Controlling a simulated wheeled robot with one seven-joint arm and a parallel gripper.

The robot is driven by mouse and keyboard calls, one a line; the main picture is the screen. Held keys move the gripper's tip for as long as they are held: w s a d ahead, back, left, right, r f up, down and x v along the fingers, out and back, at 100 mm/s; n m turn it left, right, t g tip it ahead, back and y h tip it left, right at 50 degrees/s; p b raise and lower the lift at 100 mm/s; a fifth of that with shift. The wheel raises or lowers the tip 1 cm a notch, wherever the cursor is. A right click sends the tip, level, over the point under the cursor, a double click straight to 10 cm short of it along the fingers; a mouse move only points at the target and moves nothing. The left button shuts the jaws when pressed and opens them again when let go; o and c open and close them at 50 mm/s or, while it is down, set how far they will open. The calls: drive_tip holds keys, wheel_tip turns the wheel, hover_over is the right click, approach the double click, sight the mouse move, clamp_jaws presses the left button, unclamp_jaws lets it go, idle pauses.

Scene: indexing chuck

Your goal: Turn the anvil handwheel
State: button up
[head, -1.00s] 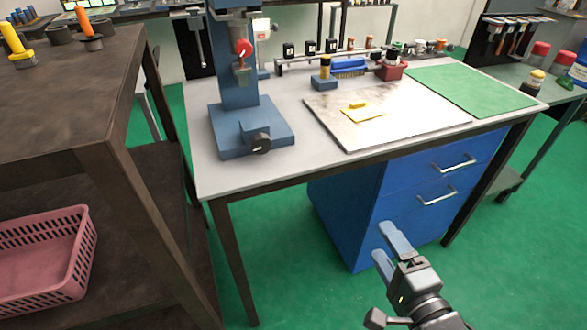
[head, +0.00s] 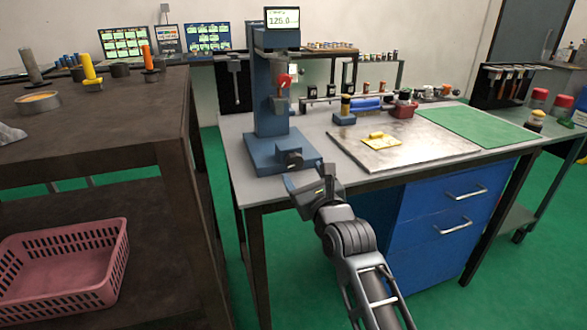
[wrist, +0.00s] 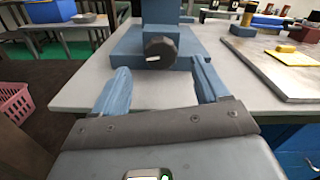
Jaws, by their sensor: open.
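The anvil handwheel (wrist: 160,49) is a dark round knob with a pale mark on its face. It sits on the front of the blue measuring stand's base (head: 262,150) on the bench. In the head view the handwheel (head: 294,160) is just beyond my gripper (head: 300,180). In the wrist view my gripper (wrist: 161,84) is open, its two blue fingers spread wide. The handwheel lies ahead, between and beyond the fingertips, with nothing held. In the head view my fingers are partly hidden by the gripper body.
The bench (head: 236,140) carries a light plate (head: 433,152) with a yellow piece, a green mat (head: 490,132) and a small blue block (head: 344,119). A dark shelf table (head: 100,125) with a pink basket (head: 65,265) stands left. Blue drawers (head: 425,225) are under the bench.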

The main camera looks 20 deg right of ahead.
sight(295, 163)
drive_tip(key=shift+w, duration=2.7)
drive_tip(key=shift+c, duration=0.3)
drive_tip(key=c, duration=1)
drive_tip(key=shift+o, duration=0.2)
drive_tip(key=shift+n, duration=0.4)
